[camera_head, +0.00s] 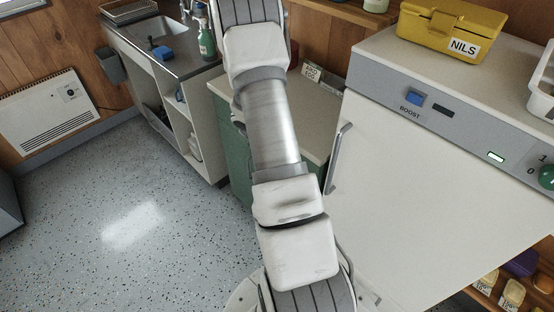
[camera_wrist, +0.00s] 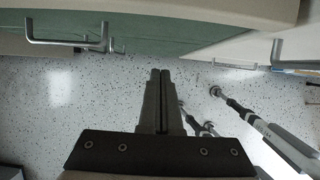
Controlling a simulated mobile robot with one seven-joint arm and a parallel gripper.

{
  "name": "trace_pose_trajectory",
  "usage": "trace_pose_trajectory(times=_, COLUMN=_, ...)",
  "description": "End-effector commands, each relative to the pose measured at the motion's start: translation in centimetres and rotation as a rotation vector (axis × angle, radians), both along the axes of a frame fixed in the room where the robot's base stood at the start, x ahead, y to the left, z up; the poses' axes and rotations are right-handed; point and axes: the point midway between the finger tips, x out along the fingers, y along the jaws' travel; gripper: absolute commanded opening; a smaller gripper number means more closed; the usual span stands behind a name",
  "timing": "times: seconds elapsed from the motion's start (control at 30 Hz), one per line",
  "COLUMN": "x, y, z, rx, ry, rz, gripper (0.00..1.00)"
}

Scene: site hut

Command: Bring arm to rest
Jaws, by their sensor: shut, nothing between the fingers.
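My arm runs down the middle of the head view, in front of the counter and the white appliance. My gripper is hidden in the head view. In the wrist view my gripper (camera_wrist: 160,75) points out over the speckled floor (camera_wrist: 90,95). Its two dark fingers lie together with nothing between them. Beyond the fingertips is the green cabinet front (camera_wrist: 180,38) under a pale counter edge. The fingertips look apart from the cabinet and its handles.
A white appliance (camera_head: 420,180) with a long handle (camera_head: 338,160) stands at right, a yellow box (camera_head: 450,28) on top. A sink unit (camera_head: 150,52) with a green spray bottle (camera_head: 206,42) is at back left. A heater (camera_head: 45,110) hangs on the wall. The left floor (camera_head: 110,190) is clear.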

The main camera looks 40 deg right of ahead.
Motion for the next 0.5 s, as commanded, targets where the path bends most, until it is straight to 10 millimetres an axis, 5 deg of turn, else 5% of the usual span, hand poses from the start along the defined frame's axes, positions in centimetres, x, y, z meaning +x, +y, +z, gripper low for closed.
trace_pose_trajectory(times=0.2, x=-0.1, y=0.8, z=2.0, rx=0.0, ry=0.001, rz=0.0, gripper=0.0)
trace_pose_trajectory(times=0.5, x=0.0, y=0.9, z=2.3, rx=0.0, ry=-0.001, rz=-0.002, gripper=0.0)
